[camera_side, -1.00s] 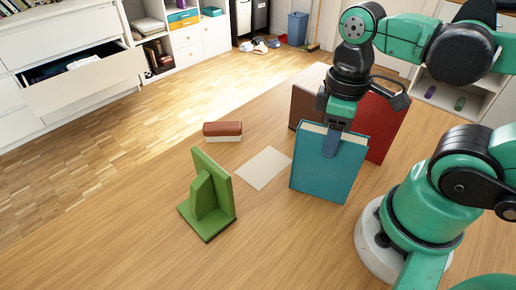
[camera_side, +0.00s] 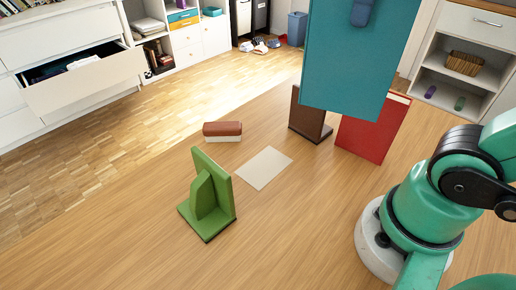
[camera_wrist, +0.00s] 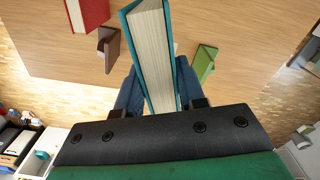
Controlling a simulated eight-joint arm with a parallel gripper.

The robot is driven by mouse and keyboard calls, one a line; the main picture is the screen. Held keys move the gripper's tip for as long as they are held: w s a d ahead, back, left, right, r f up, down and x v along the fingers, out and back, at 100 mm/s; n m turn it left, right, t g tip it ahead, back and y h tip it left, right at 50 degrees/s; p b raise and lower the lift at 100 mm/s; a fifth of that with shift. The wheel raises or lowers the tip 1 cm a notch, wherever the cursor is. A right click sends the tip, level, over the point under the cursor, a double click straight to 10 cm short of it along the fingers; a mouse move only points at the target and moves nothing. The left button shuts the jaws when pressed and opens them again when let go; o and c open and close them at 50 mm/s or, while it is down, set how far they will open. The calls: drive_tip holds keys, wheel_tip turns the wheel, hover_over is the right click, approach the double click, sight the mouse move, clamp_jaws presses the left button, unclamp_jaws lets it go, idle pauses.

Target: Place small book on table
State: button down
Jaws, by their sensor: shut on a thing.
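My gripper (camera_wrist: 157,92) is shut on a teal book (camera_side: 345,55) and holds it above the table (camera_side: 290,230), clear of it. In the side view one finger (camera_side: 362,12) lies against the book's cover; the rest of my gripper is out of frame above. The wrist view shows the book (camera_wrist: 151,50) between both fingers with its cream page edges facing the camera. A red book (camera_side: 373,127) stands on the table beside a brown bookend (camera_side: 309,118). A green bookend (camera_side: 207,194) stands apart to the left.
A pale flat rectangle (camera_side: 264,168) lies on the table between the bookends. A small brown-and-cream block (camera_side: 222,131) lies behind the green bookend. The table's front middle is clear. Beyond the table are an open drawer (camera_side: 85,82) and shelves (camera_side: 465,65).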

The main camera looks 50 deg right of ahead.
drive_tip(key=w+f+m, duration=0.4)
drive_tip(key=w+f, duration=0.9)
drive_tip(key=w, duration=0.3)
drive_tip(key=shift+w, duration=0.4)
drive_tip(key=s+r, duration=0.4)
drive_tip(key=s, duration=0.1)
drive_tip(key=s+r, duration=0.5)
drive_tip(key=s, duration=0.1)
drive_tip(key=s+r, duration=0.4)
drive_tip(key=s, duration=0.1)
drive_tip(key=shift+s+r, duration=0.3)
drive_tip(key=shift+s, duration=0.1)
drive_tip(key=shift+s+f, duration=0.2)
drive_tip(key=shift+s, duration=0.1)
wheel_tip(320, 180, down, 19)
drive_tip(key=shift+f, duration=0.2)
